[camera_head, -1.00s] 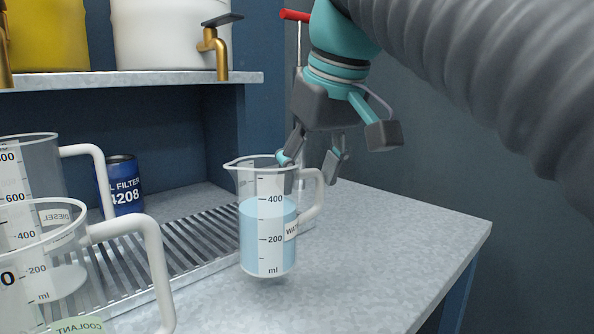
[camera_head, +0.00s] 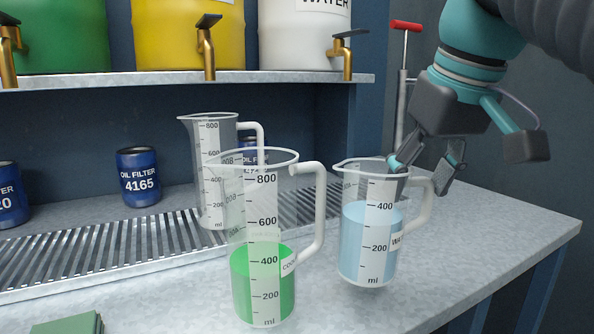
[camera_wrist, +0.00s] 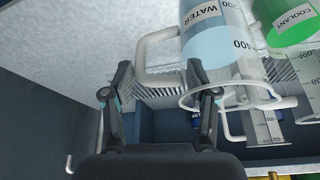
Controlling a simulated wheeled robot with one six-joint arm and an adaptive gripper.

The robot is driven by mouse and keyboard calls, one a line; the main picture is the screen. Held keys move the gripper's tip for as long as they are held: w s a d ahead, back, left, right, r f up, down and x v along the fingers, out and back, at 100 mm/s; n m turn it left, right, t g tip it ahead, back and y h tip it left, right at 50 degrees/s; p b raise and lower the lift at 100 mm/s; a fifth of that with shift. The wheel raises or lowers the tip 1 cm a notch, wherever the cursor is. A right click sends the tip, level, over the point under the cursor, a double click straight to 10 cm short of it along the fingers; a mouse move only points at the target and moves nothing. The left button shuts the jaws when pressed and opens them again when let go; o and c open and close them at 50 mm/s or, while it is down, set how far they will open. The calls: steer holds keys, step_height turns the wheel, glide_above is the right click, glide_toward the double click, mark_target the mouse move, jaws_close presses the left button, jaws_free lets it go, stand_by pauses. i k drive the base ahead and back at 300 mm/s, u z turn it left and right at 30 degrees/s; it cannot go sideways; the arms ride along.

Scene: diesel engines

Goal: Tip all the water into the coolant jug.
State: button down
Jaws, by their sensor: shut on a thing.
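The water jug (camera_head: 365,235) is clear, with blue water to about the 400 mark and a white handle. My gripper (camera_head: 425,168) is shut on this jug at its handle side, near the rim. The jug is upright and seems just above the bench. The coolant jug (camera_head: 262,225) is larger and stands left of it, with green liquid a little above 400. The two jugs are apart. In the wrist view, the fingers of my gripper (camera_wrist: 160,75) lie either side of the water jug's handle (camera_wrist: 155,50); its exact contact is unclear.
An empty clear jug (camera_head: 210,165) stands behind the coolant jug by a metal drain grate (camera_head: 100,255). Blue oil filter cans (camera_head: 139,178) stand at the back. A shelf (camera_head: 190,87) with drums and brass taps is above. The bench (camera_head: 490,225) is clear at right.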

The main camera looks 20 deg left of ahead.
mark_target(258, 184)
steer(key=k, duration=0.55)
steer(key=u, duration=3.75)
steer(key=k, duration=0.75)
steer(key=z, duration=1)
